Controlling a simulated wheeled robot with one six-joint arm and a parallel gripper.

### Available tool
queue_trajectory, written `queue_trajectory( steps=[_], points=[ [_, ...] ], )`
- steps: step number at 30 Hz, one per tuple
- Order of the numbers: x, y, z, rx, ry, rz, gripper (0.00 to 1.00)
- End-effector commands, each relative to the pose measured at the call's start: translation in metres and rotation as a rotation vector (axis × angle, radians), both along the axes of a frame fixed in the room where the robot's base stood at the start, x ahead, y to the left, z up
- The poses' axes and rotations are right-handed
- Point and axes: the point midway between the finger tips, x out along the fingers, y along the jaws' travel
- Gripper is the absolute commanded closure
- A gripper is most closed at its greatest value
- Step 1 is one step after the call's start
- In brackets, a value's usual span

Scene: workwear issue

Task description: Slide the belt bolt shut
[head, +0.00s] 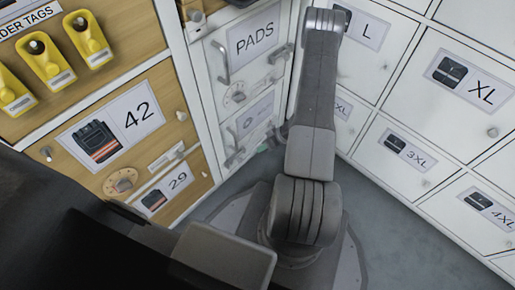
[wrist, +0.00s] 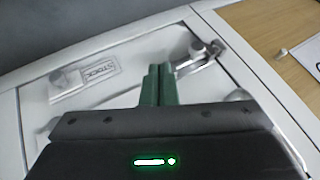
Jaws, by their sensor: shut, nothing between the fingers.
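My gripper (wrist: 160,70) shows in the wrist view with its two green fingers together and nothing between them. A metal slide bolt (wrist: 198,66) with a knob lies just right of the fingertips on a white cabinet door. I cannot tell whether the fingers touch it, or which bolt is the belt one. In the head view, white doors stand in a column: one labelled PADS (head: 254,40) and a lower door (head: 251,118) whose label is too small to read. Small metal fittings sit near their edges. The gripper end is largely hidden by my arm there.
A round knob (wrist: 238,95) is at the right. Wooden drawers marked 42 (head: 137,115) flank the left, and white size drawers such as XL (head: 468,82) the right.

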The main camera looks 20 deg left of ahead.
Motion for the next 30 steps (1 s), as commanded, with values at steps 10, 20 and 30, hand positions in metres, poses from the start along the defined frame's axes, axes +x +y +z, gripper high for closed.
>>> queue_trajectory(
  steps=[10,20,30],
  points=[
    [0.011,-0.03,0.04,0.0,0.0,-0.002,1.0],
    [0.011,-0.033,0.042,0.0,0.0,0.0,1.0],
    [0.007,-0.02,0.024,0.0,0.002,0.003,1.0]
  ],
)
